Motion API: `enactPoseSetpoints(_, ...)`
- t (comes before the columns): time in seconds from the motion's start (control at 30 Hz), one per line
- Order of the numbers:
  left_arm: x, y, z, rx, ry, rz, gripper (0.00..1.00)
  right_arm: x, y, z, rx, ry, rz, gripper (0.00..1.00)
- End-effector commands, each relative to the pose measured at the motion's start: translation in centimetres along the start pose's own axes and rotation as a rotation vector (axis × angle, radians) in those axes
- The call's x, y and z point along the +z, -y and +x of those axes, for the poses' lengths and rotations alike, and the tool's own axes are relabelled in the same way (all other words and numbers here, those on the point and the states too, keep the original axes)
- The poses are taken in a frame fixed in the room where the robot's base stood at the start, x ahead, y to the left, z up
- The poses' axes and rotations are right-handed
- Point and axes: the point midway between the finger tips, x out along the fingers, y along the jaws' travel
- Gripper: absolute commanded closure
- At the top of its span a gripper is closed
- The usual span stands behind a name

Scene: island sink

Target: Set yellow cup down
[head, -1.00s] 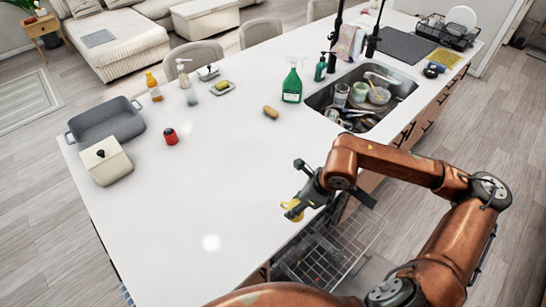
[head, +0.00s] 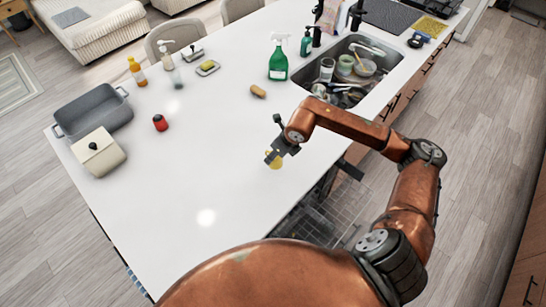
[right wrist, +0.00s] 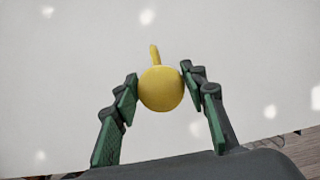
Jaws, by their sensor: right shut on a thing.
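The yellow cup (head: 275,163) is in my right gripper (head: 272,157), over the white countertop (head: 190,175) near its front edge. In the right wrist view the cup (right wrist: 160,89) shows as a round yellow shape with its handle pointing away. The green-padded fingers of the right gripper (right wrist: 159,90) close on it from both sides. I cannot tell whether the cup touches the counter. My left gripper is not in view.
The sink (head: 350,75) with several dishes lies behind my right arm. A green spray bottle (head: 279,58), a brown sponge-like item (head: 258,91) and a red jar (head: 160,122) stand farther back. An open dishwasher rack (head: 335,215) is below the front edge. The middle counter is clear.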

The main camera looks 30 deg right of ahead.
Motion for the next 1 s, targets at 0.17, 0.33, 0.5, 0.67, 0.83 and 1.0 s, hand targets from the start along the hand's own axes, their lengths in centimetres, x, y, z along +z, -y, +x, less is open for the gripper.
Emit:
enactPoseSetpoints(0.17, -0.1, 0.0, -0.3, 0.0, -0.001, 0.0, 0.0, 0.6, 0.8, 2.1, 0.0, 0.001, 0.0, 0.87)
enactPoseSetpoints(0.33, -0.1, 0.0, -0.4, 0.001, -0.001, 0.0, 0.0, 0.7, 1.1, 3.1, 0.0, 0.0, 0.0, 0.87)
enactPoseSetpoints(0.5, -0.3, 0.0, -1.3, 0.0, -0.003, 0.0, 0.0, -0.1, 1.1, 5.1, 0.001, -0.002, 0.001, 0.87)
enactPoseSetpoints(0.67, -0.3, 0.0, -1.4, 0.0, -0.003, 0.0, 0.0, -0.4, 1.2, 6.0, -0.001, 0.001, -0.001, 0.87)
enactPoseSetpoints(0.83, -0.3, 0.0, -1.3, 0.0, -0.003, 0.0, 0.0, -0.4, 1.2, 6.1, -0.001, 0.001, -0.001, 0.87)
enactPoseSetpoints(1.0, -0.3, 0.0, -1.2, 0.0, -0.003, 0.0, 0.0, -0.5, 1.2, 6.2, -0.001, 0.0, -0.001, 0.54)
